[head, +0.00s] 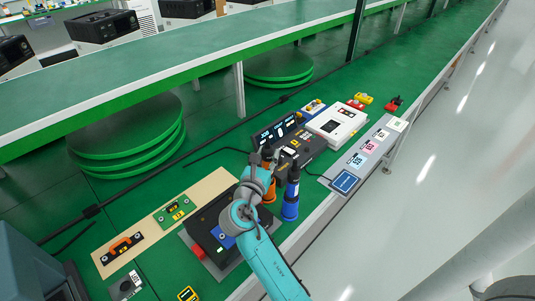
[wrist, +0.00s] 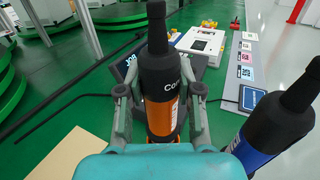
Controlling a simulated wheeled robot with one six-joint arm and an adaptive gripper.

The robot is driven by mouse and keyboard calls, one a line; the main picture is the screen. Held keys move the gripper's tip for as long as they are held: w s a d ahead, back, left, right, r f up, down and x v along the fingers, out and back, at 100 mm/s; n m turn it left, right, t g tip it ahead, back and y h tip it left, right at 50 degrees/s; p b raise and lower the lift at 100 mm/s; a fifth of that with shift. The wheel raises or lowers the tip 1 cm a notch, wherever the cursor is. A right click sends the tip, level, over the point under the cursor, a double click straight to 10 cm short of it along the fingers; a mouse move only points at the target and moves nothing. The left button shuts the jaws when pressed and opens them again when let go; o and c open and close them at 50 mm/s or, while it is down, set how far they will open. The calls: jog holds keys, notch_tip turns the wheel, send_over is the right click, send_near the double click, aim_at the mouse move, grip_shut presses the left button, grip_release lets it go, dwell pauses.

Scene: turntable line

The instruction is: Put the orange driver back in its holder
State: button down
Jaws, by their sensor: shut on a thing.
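The orange driver (wrist: 160,85) is a black tool with a dark neck, an orange band and partly hidden white lettering. In the wrist view it stands upright between the fingers of my gripper (wrist: 160,98), which is shut on it. In the head view my gripper (head: 264,160) is over the work table, and an orange part (head: 269,192) shows just below it, mostly hidden by my arm. I cannot tell whether the driver's lower end is inside a holder. A black and blue driver (head: 292,186) stands upright in a blue holder (head: 290,211) close on the right; it also shows in the wrist view (wrist: 265,130).
A black device (head: 210,222) lies at the left beside my arm. A dark display (head: 277,131), a white box (head: 336,121) and a grey strip with coloured cards (head: 365,158) lie beyond.

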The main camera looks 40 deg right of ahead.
jog(key=shift+f, duration=0.8)
jog(key=c, duration=0.7)
grip_release()
jog(key=v, duration=1.2)
